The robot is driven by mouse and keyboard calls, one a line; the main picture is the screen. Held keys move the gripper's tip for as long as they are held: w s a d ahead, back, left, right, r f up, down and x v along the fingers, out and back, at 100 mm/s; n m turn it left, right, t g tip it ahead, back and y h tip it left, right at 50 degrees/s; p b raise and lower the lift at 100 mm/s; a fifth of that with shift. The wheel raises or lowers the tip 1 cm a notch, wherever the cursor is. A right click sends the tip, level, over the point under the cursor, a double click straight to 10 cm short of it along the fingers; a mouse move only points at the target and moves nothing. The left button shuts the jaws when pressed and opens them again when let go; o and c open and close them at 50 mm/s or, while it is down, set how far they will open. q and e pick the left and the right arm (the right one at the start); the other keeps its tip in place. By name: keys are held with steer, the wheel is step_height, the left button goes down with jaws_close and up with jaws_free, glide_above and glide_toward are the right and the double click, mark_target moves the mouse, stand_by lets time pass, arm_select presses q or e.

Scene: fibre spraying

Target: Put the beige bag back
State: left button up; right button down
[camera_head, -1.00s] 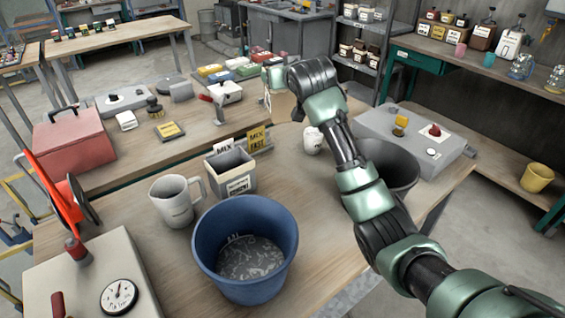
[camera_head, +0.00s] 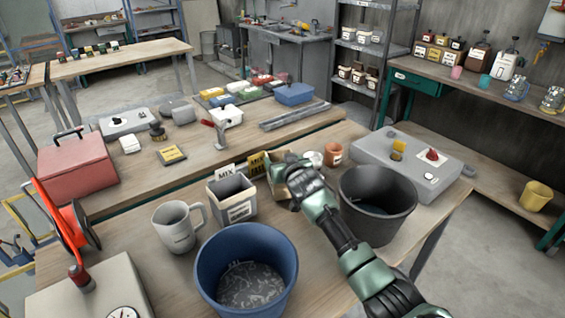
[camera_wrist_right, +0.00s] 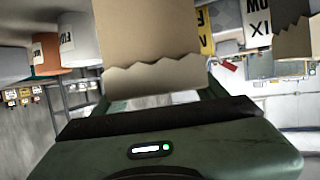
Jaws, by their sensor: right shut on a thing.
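My right gripper (camera_head: 285,178) is shut on the beige bag (camera_head: 277,190), which is mostly hidden behind the gripper in the head view. The bag is low, just behind the table's middle, between the grey square bin (camera_head: 232,208) and the dark grey bucket (camera_head: 378,205). I cannot tell whether it touches the table. In the right wrist view the bag (camera_wrist_right: 150,40) fills the centre between the fingers, its zigzag edge facing my gripper (camera_wrist_right: 155,92). My left gripper is not in view.
The yellow sign (camera_head: 258,163) and white MIX sign (camera_head: 226,171) stand left of the bag. A blue bucket (camera_head: 246,268) and grey jug (camera_head: 178,228) are in front.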

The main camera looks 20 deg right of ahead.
steer(key=shift+f, duration=0.4)
steer(key=shift+f, duration=0.1)
steer(key=shift+c, duration=0.7)
jaws_free()
steer(key=shift+f, duration=0.1)
steer(key=shift+s+r, duration=0.1)
steer(key=shift+r, duration=0.1)
steer(key=v, duration=1.1)
steer(key=shift+s+r+b, duration=0.2)
steer(key=shift+s+b, duration=0.2)
steer(key=shift+b, duration=0.05)
